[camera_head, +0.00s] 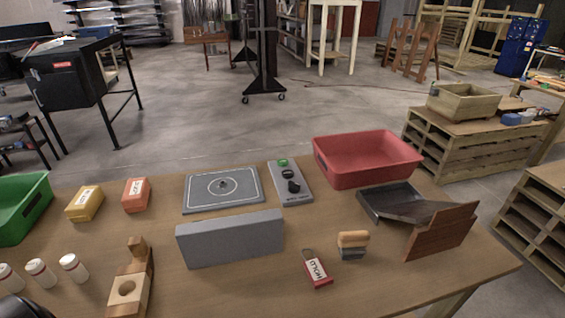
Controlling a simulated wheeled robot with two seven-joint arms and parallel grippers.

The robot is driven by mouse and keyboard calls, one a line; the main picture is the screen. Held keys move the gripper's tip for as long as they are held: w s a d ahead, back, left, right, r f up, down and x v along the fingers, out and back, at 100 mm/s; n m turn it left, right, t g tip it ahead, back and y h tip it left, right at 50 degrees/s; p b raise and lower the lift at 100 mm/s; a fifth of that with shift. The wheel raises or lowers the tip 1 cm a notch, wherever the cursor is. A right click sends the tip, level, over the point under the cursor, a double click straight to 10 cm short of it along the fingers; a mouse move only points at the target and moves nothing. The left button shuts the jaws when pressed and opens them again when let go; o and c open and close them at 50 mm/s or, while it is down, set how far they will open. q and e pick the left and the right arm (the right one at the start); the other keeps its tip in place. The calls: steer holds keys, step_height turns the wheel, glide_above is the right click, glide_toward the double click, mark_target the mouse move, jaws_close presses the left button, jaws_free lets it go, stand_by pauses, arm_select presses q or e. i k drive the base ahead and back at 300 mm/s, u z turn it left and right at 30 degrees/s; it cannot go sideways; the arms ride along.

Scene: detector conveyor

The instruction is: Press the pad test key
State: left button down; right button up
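A grey control box (304,193) lies at the back middle of the table. It has a green button (283,162) at its far end and dark raised controls (293,186) nearer me; its small lettering is too small to read. A flat grey pad (200,199) with a white ring and a dark centre lies just left of the box. I cannot tell which control is the pad test key. Neither gripper shows; only a dark rounded piece, perhaps of my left arm, shows at the bottom left corner.
A long grey block (231,240) stands in front of the pad. A red bin (368,160), a dark tray (390,203) with a brown board, a wooden-handled stamp (352,246) and a red tag (318,270) are right. A green bin, yellow and orange packs, white bottles and a wooden holder are left.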

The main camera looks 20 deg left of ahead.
mark_target(281, 161)
steer(key=z, duration=0.15)
steer(key=k, duration=0.25)
steer(key=z, duration=1.05)
steer(key=k, duration=1.1)
steer(key=z, duration=0.6)
steer(key=i, duration=2.7)
steer(key=u, duration=0.6)
steer(key=i, duration=2.4)
steer(key=u, duration=1.35)
steer(key=i, duration=1.6)
steer(key=u, duration=2.15)
steer(key=i, duration=1.85)
steer(key=u, duration=0.6)
